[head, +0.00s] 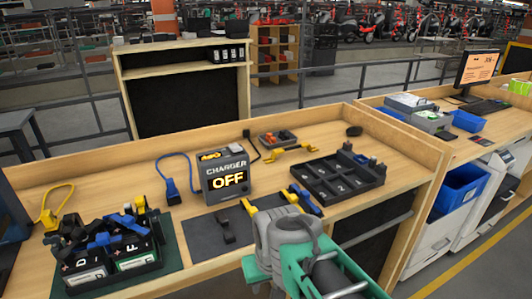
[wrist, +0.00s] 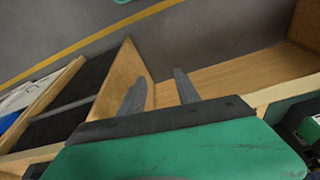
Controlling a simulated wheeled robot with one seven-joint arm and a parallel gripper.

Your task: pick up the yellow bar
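A yellow bar-like piece (head: 287,153) with bent ends lies on the wooden bench in the head view, between the charger and the black numbered tray. Other yellow parts are near: one (head: 250,207) at the dark mat and one on top of the charger. I cannot tell for certain which is the yellow bar. My gripper (wrist: 160,77) is open in the wrist view, with two grey fingers apart and nothing between them. It points at bench panels and floor, away from the yellow pieces. My arm hides part of the bench front in the head view.
The charger (head: 225,174) reads OFF. The black tray (head: 338,177) stands right of it. A dark holder (head: 103,253) with blue-clipped packs is at front left. A blue cable and a yellow cable (head: 51,217) lie at left. Bare wood shows behind the charger.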

